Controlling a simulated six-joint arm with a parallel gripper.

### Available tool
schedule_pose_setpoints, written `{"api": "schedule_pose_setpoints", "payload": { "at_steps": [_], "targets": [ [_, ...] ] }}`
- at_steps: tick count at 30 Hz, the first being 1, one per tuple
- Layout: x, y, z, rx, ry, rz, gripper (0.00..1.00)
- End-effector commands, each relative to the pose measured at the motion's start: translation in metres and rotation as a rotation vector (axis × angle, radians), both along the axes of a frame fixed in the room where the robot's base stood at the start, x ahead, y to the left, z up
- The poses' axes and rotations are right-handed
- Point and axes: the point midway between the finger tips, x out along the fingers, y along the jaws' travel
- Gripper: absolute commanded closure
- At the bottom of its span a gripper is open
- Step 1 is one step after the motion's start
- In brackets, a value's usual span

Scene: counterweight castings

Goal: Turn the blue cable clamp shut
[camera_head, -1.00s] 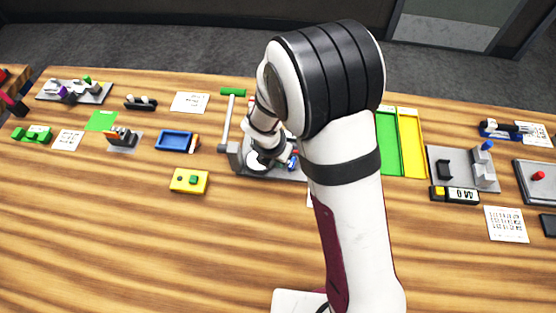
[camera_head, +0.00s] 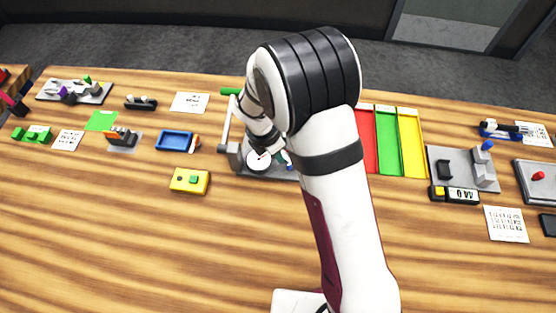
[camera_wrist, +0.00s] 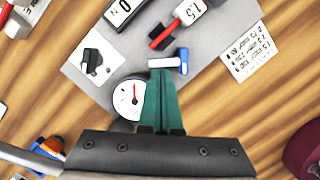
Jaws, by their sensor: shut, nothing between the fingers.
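The blue cable clamp (camera_wrist: 183,61), a small blue piece with a pale bar on its left side, is on a grey plate (camera_wrist: 215,48) in the wrist view. My gripper (camera_wrist: 161,74) has teal fingers pressed together, with nothing between them. Their tips are just below the pale bar, very close to it; I cannot tell whether they touch. In the head view my gripper (camera_head: 285,158) is over the plate, and my arm hides much of the plate and the clamp.
A round dial with a red needle (camera_wrist: 132,98) is just left of the fingers. A black knob (camera_wrist: 92,60) and a red-handled lever (camera_wrist: 163,38) are on the plate. Red, green and yellow trays (camera_head: 388,140) stand to the right.

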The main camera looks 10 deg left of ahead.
Motion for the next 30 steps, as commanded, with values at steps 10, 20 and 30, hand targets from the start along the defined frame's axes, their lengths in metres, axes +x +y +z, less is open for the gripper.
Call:
{"api": "schedule_pose_setpoints", "payload": {
  "at_steps": [10,20,30],
  "targets": [
    [0.010,-0.002,0.000,0.001,-0.001,-0.260,1.00],
    [0.016,-0.006,0.000,0.000,0.000,-0.447,1.00],
    [0.020,-0.008,0.000,0.000,0.000,-0.557,1.00]
  ]
}}
